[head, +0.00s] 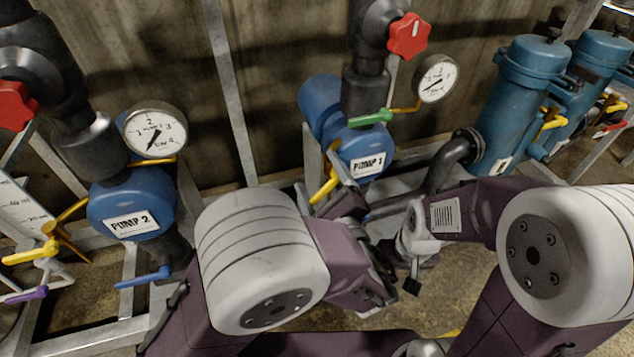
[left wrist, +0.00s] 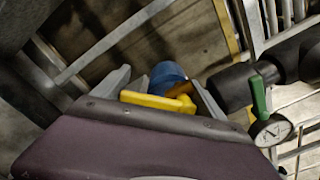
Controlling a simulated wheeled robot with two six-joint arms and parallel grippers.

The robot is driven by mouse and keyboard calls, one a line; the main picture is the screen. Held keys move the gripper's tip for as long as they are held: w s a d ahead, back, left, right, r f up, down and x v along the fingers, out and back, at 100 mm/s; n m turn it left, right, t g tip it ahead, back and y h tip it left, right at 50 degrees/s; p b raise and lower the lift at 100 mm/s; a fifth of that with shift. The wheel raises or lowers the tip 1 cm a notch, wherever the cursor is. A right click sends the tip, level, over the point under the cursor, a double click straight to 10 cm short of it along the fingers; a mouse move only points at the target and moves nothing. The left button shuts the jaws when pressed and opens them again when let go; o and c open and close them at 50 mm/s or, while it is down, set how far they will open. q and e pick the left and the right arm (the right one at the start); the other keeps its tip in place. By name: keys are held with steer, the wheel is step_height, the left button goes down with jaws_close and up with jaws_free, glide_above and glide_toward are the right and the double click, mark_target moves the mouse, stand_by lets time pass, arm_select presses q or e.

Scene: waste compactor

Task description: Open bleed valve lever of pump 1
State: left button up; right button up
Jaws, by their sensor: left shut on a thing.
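Pump 1 (head: 362,148) is a blue pump with a white label, in the middle of the head view. A yellow lever (head: 326,187) slants down at its lower left. My left gripper (head: 338,180) is at this lever and partly covers it. In the left wrist view the yellow lever (left wrist: 158,102) lies between the two grey fingers of my left gripper (left wrist: 160,92), with the blue pump body (left wrist: 168,74) behind. My left gripper is shut on the lever. A green lever (head: 371,117) sits higher on pump 1. My right gripper (head: 414,250) is right of centre, its jaws unclear.
Pump 2 (head: 130,208) stands at left with yellow, purple and blue levers around it. Blue cylinders (head: 521,100) stand at right. Grey frame bars (head: 232,100) run behind my left arm.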

arm_select(q)
steer(key=shift+w+d+f+n+b, duration=0.1)
steer(key=shift+d+f+n+b, duration=0.2)
steer(key=shift+n+b, duration=1.2)
steer(key=shift+w+d+f+n+b, duration=0.15)
steer(key=shift+d+f+n+b, duration=0.15)
steer(key=shift+n+b, duration=1.25)
steer(key=shift+w+d+f+n+b, duration=0.15)
steer(key=shift+d+n+b, duration=0.25)
steer(key=shift+n+b, duration=1.1)
steer(key=o, duration=2)
